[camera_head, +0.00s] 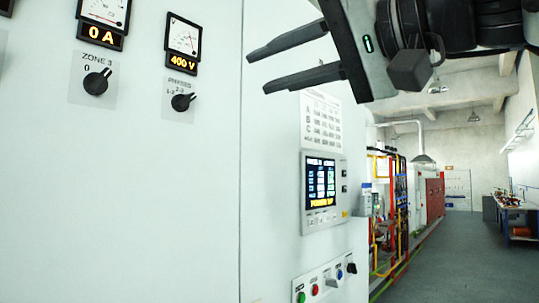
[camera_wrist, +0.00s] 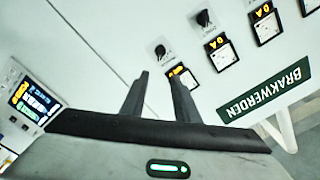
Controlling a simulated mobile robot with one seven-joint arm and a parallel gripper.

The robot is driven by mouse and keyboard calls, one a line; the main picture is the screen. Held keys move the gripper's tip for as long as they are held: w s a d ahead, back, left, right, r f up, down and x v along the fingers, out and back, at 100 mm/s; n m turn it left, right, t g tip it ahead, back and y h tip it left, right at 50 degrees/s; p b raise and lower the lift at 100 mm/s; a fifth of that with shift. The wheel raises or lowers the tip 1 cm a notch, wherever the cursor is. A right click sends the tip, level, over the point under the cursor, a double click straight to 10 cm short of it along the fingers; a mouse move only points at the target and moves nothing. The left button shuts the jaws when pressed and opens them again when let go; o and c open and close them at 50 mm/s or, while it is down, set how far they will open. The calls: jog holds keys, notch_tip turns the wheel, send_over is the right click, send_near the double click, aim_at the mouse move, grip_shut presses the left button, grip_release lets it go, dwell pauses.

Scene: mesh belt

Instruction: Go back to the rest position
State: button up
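My gripper (camera_head: 298,58) is at the upper middle of the head view, in front of the white control cabinet (camera_head: 275,150). Its two dark fingers point left and stand apart, with nothing between them. In the wrist view my gripper (camera_wrist: 160,85) also shows two separate fingers and an empty gap. The fingers appear clear of the cabinet, though the exact distance cannot be told. My arm's dark links fill the top right of the head view.
The cabinet carries a ZONE 3 knob (camera_head: 97,82), a PHASES knob (camera_head: 182,102), a display panel (camera_head: 323,190) and several push buttons (camera_head: 325,283). A BRAKWERDEN sign (camera_wrist: 268,95) shows in the wrist view. Open floor (camera_head: 450,255) lies at right, beside a workbench (camera_head: 520,215).

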jog(key=shift+w+f, duration=0.1)
jog(key=w+d+f+m+g+h+p, duration=0.1)
jog(key=d+f+h+p, duration=0.15)
jog(key=f, duration=0.85)
jog(key=w+d+f+m+g+h+p, duration=0.15)
jog(key=f+h, duration=0.25)
jog(key=f, duration=0.7)
jog(key=s+d+f+g+h, duration=0.1)
jog(key=s+d+f+h, duration=0.1)
jog(key=f, duration=0.6)
jog(key=s+d+f+n+g+h+p, duration=0.1)
jog(key=s+d+f, duration=0.3)
jog(key=f, duration=0.4)
jog(key=s+d+f+g+h+p, duration=0.1)
jog(key=s+d+f+h, duration=0.1)
jog(key=f, duration=0.6)
jog(key=shift+s+d+f+n+g+h, duration=0.4)
jog(key=shift+d+h, duration=0.15)
jog(key=shift+h, duration=0.5)
